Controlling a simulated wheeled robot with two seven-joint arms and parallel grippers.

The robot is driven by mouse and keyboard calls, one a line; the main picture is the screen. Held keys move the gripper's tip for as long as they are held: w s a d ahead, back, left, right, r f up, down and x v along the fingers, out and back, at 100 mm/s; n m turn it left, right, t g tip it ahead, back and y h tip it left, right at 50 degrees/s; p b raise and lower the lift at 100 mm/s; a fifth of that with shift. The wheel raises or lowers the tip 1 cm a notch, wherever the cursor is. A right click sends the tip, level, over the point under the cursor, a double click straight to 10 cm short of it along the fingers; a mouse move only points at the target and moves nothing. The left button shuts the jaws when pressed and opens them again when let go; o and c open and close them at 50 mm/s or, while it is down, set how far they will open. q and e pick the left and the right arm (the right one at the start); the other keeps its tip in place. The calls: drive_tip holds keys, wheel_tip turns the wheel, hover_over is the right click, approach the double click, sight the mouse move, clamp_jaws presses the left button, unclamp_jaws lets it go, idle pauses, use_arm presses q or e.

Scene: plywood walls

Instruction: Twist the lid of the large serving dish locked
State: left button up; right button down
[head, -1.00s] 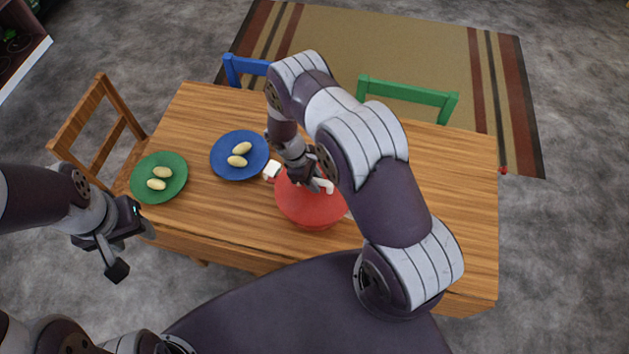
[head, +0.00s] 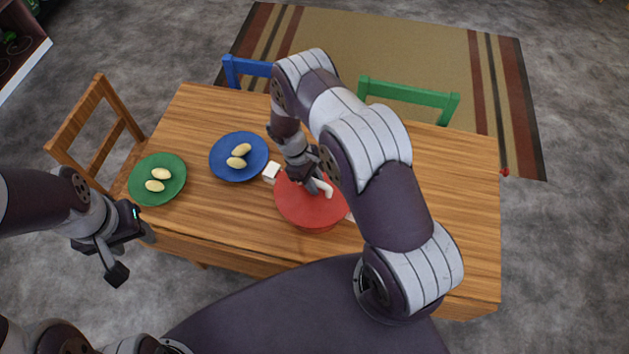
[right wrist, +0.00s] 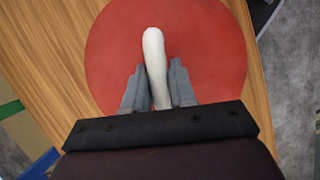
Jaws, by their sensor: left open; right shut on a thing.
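The large serving dish is on the wooden table with its round red lid (head: 310,212) on top. A white side handle (head: 271,172) of the dish shows at its left edge, and part of another shows at the right. My right gripper (head: 314,185) is shut on the white lid handle (head: 326,188). In the right wrist view both fingers (right wrist: 158,88) press on the handle (right wrist: 154,50) from its two sides, over the red lid. My left gripper (head: 130,250) is open and empty, off the table's front left edge. My right arm hides part of the table behind the dish.
A blue plate (head: 255,168) and a green plate (head: 170,195) with pale oval foods stand on the left of the table (head: 460,200). A wooden chair (head: 93,125), a blue chair (head: 240,68) and a green chair (head: 408,97) stand around it. The table's right part is clear.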

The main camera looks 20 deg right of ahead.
drive_tip(key=c, duration=0.8)
unclamp_jaws()
drive_tip(key=shift+c, duration=0.2)
